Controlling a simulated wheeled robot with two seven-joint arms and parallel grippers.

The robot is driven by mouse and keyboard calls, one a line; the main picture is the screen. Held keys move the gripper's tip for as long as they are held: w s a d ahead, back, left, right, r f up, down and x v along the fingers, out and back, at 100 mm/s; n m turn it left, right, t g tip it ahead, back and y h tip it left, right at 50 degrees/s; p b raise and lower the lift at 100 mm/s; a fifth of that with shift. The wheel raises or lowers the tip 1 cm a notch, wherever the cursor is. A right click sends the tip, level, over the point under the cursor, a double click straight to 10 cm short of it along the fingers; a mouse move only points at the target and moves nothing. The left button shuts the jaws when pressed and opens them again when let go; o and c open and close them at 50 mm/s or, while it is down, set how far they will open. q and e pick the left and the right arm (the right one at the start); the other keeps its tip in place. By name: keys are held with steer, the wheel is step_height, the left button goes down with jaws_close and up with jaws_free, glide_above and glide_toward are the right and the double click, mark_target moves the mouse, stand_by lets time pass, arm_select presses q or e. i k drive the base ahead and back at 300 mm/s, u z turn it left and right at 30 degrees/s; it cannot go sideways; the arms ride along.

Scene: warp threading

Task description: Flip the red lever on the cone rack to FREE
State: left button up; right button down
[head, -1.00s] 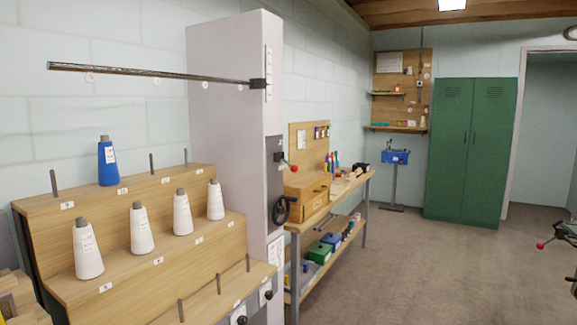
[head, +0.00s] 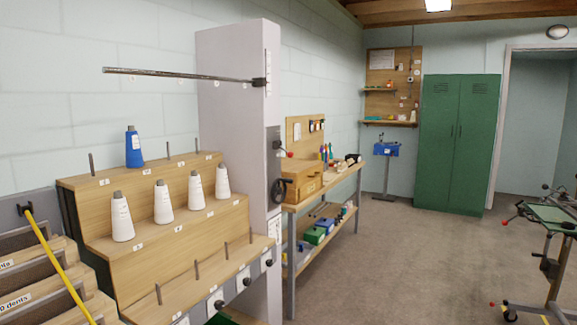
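The cone rack (head: 160,240) stands at the left, a stepped wooden stand with pegs. A blue cone (head: 134,148) is on its top step and several white cones (head: 163,203) are on the middle step. A grey column (head: 235,130) rises at its right end. On the column's side a small lever with a red knob (head: 289,155) sticks out to the right, above a black handwheel (head: 279,190). The lever's marking is too small to read. Neither of my grippers is in view.
A wooden workbench (head: 345,180) stands just past the column. A green cabinet (head: 455,145) is at the back. A stand with red-knobbed handles (head: 548,225) is at the right. The floor (head: 400,265) between is clear.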

mark_target(290, 154)
steer(key=z, duration=0.55)
steer(key=i, duration=1.15)
steer(key=z, duration=0.3)
steer(key=i, duration=1.65)
steer(key=u, duration=1.5)
steer(key=i, duration=0.7)
steer(key=u, duration=0.7)
